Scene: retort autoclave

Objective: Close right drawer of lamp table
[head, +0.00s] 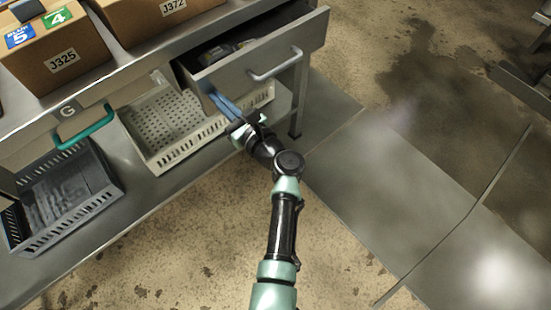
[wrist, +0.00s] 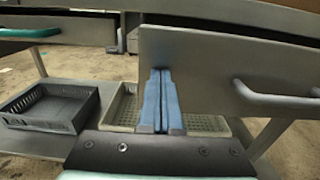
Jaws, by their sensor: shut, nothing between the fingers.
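The lamp table (head: 150,62) is a grey metal table at the upper left of the head view. Its right drawer (head: 236,80) is pulled open, with dark items inside and a grey bar handle (head: 276,66) on its front. The drawer front (wrist: 215,75) fills the upper right of the wrist view, with the handle (wrist: 275,103) at right. My gripper (head: 222,103) has blue fingers, shut and empty. In the wrist view the fingertips (wrist: 160,75) overlap the left end of the drawer front, away from the handle. I cannot tell whether they touch it.
Below, the lower shelf holds a pale perforated basket (head: 155,165) and a dark grey crate (head: 112,190). The left drawer has a teal handle (head: 85,127) and a G label. Cardboard boxes (head: 75,55) stand on top. The floor at right is clear, with wet patches.

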